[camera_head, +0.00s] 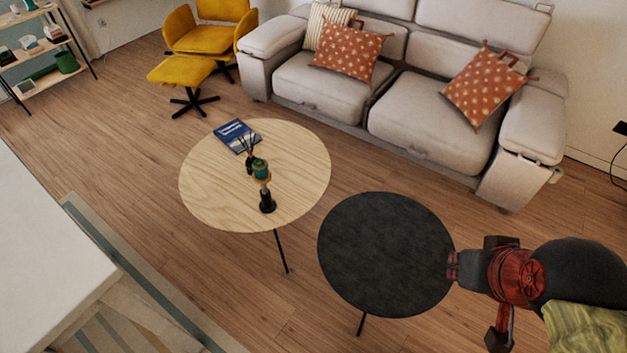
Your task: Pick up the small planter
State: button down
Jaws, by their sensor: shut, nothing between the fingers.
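A small green pot (260,168), which looks like the small planter, is near the middle of the round light-wood table (215,205). Dark thin stems or sticks show just behind it, and a dark bottle-like object (267,202) stands close in front, so the parts are hard to separate. My gripper (452,266) is at the right, seen by the right rim of the round black table (385,250). It is shut and empty, well apart from the pot. Whether it is above the black table or beside it is hard to tell.
A blue book (236,135) lies at the wood table's back edge. The black table top is bare. A sofa (425,105) with cushions stands behind, a yellow chair (208,38) and footstool at the back left. A white surface (45,250) fills the lower left. Floor shows between.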

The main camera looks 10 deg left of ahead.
aim_at(260, 167)
jog(key=j+u, duration=0.2)
jog(key=u, duration=0.2)
jog(key=i+j+u, duration=0.15)
jog(key=u, duration=0.2)
jog(key=i+j+u, duration=0.1)
jog(key=u, duration=0.3)
jog(key=i+j+u, duration=0.1)
jog(key=i+j, duration=0.15)
jog(key=i+j+u, duration=0.1)
jog(key=i+j, duration=0.15)
jog(key=i, duration=0.2)
jog(key=i+j+u, duration=0.15)
jog(key=i, duration=0.25)
